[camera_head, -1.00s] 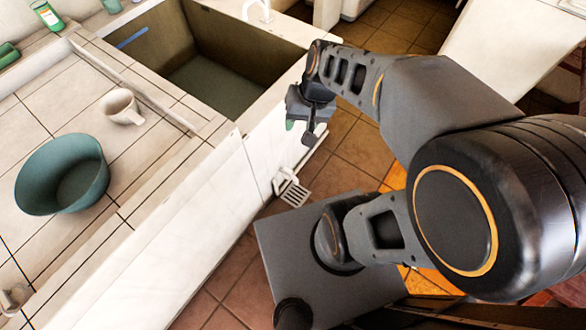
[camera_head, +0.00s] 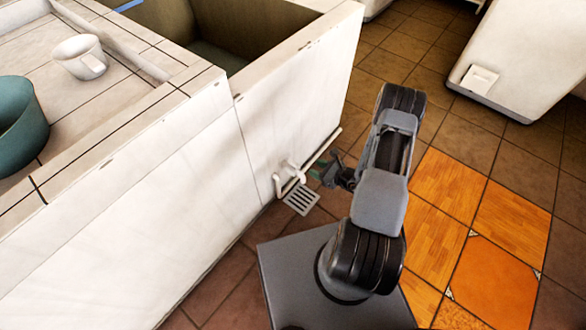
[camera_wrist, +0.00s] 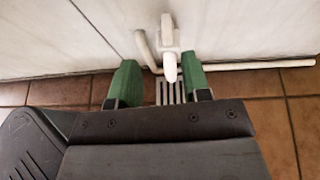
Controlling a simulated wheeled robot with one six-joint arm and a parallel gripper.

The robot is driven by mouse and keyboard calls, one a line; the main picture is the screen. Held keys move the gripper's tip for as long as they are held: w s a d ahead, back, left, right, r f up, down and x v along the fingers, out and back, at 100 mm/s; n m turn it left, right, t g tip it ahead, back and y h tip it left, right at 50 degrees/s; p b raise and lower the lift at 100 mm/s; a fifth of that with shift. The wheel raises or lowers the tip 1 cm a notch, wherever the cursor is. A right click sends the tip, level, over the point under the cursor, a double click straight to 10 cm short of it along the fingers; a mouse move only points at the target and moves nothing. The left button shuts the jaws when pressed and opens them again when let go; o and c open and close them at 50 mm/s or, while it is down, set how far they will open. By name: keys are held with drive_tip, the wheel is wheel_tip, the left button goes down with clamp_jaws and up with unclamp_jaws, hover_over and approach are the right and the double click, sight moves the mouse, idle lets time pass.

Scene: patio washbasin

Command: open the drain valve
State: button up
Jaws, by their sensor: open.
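The drain valve (camera_head: 291,169) is a white fitting with a lever on a white pipe, low on the front wall of the washbasin (camera_head: 290,110). In the wrist view the valve (camera_wrist: 169,45) stands ahead, with its lever pointing toward me. My gripper (camera_head: 321,170) is just right of the valve in the head view. In the wrist view its green fingers are apart, and the lever end shows between and beyond the gripper (camera_wrist: 160,82). Nothing is held. I cannot tell whether a finger touches the lever.
A floor grate (camera_head: 301,199) lies below the valve. A thin white pipe (camera_wrist: 250,65) runs along the wall base to the right. A white cup (camera_head: 80,56) and a teal bowl (camera_head: 20,125) stand on the counter. The tiled floor to the right is open.

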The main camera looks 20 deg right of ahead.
sight(294, 163)
drive_tip(key=shift+m+h, duration=0.3)
drive_tip(key=shift+m, duration=0.1)
drive_tip(key=b+x, duration=0.1)
drive_tip(key=x, duration=0.3)
drive_tip(key=f+b+x, duration=0.1)
drive_tip(key=b+x, duration=0.1)
drive_tip(key=x, duration=0.2)
drive_tip(key=b+x, duration=0.1)
drive_tip(key=x, duration=0.3)
drive_tip(key=shift+s+d+f, duration=0.1)
drive_tip(key=shift+d+f, duration=0.1)
drive_tip(key=shift+f, duration=0.3)
drive_tip(key=shift+b+x, duration=0.3)
drive_tip(key=shift+x, duration=0.5)
drive_tip(key=shift+r, duration=0.1)
clamp_jaws()
